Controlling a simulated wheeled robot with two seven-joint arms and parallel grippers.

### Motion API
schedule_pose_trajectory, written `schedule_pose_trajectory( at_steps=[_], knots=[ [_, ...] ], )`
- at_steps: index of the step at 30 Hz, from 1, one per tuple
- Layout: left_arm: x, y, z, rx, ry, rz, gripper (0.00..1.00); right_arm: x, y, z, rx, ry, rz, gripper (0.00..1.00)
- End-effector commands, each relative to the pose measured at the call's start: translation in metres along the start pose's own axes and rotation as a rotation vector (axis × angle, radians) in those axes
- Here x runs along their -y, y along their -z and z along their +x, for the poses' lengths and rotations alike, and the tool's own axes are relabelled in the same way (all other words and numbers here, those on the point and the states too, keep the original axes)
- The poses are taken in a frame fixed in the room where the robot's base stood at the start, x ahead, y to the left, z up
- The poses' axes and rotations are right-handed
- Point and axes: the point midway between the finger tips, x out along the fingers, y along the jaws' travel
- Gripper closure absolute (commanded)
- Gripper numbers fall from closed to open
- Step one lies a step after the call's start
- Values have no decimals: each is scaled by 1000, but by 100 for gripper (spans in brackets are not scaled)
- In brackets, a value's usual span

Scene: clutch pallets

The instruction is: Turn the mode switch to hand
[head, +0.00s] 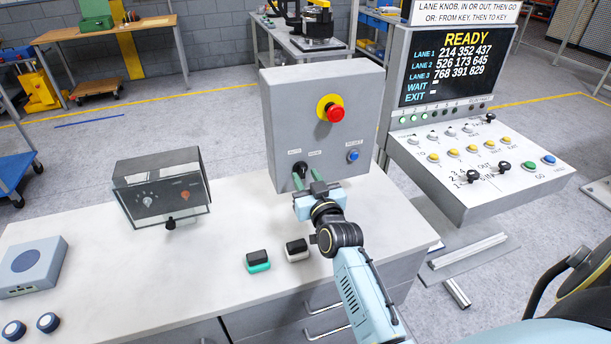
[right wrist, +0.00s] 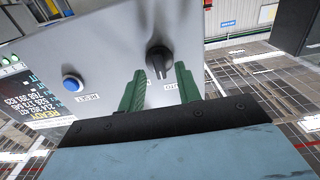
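The mode switch (head: 300,168) is a black rotary knob low on the front of the grey control box (head: 285,110). Two small labels sit above it. In the right wrist view, which is turned upside down, the knob (right wrist: 159,60) shows with its grip bar near the fingertips. My right gripper (head: 306,174) has green fingers pointing at the box. In the right wrist view its fingers (right wrist: 160,70) stand apart, with the knob in line with the gap between them. I cannot tell whether they touch it. My left gripper is out of view.
The box also carries a red emergency button (head: 335,113) and a blue reset button (head: 353,155). Two rocker-like blocks (head: 258,261) lie on the white bench (head: 190,270). A clear-covered box (head: 160,185) stands left. A console (head: 480,150) with knobs stands right.

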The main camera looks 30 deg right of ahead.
Motion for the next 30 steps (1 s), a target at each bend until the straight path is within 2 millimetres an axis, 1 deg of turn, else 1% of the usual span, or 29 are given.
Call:
schedule_pose_trajectory(
  at_steps=[1, 3, 6, 14, 21, 22, 30],
  knots=[
    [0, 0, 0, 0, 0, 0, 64, 0, 0, 5, 0, 0, 0, 66],
    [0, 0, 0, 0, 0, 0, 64, 0, 0, 10, 0, 0, -1, 66],
    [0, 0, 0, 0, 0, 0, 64, 0, 0, 13, 0, 0, -1, 66],
    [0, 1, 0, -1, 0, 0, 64, 0, 0, 14, 0, 0, -1, 66],
    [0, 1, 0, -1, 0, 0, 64, 0, 0, 13, 0, 0, -1, 98],
    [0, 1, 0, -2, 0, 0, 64, 0, 0, 13, 0, 0, -1, 100],
    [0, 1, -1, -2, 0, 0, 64, 0, 0, 13, 0, 0, 11, 100]
  ],
)
